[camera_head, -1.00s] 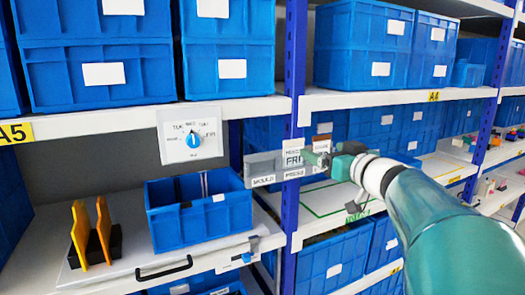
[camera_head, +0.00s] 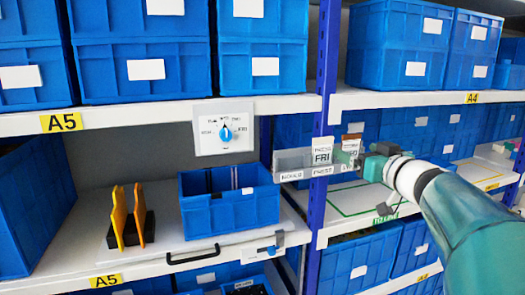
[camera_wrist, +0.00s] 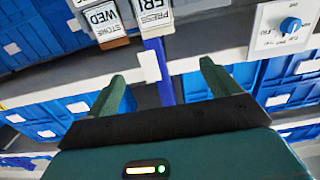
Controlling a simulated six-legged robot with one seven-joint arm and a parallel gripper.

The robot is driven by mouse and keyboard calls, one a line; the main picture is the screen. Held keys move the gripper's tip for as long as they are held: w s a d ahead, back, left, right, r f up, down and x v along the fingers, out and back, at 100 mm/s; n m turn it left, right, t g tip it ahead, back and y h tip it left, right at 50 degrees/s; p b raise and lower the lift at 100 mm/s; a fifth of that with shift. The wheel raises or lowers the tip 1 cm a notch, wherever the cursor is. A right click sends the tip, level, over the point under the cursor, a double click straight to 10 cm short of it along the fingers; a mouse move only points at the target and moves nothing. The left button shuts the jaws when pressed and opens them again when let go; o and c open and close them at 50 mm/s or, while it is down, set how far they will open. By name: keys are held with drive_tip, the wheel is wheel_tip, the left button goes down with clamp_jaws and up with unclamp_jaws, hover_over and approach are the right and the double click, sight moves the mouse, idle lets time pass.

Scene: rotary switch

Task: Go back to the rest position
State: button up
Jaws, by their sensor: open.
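The rotary switch is a white panel (camera_head: 205,148) with a round blue knob (camera_head: 225,134), on the shelf front at the centre-left of the head view. Day labels ring the knob, too small to read surely. In the wrist view the knob (camera_wrist: 290,25) is at the upper right, tilted. My gripper (camera_head: 374,163) is to the right of the switch, apart from it, near the blue upright. In the wrist view my gripper (camera_wrist: 165,78) has its two green fingers spread wide with nothing between them.
A blue upright (camera_head: 318,200) and a grey rail with hanging cards (camera_head: 321,156) are close to my gripper. An open blue bin (camera_head: 230,211) and a stand with orange plates (camera_head: 118,215) sit on the lower shelf. Blue bins fill the upper shelves.

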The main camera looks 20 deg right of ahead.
drive_tip(key=s+a+f+g, duration=0.6)
drive_tip(key=s+a+f, duration=0.4)
drive_tip(key=a+f, duration=0.1)
drive_tip(key=s+a+f+g, duration=0.6)
drive_tip(key=s+a+f, duration=0.3)
drive_tip(key=a+f, duration=0.3)
drive_tip(key=shift+s+a+f, duration=0.25)
drive_tip(key=shift+s+a, duration=0.1)
drive_tip(key=shift+a, duration=0.7)
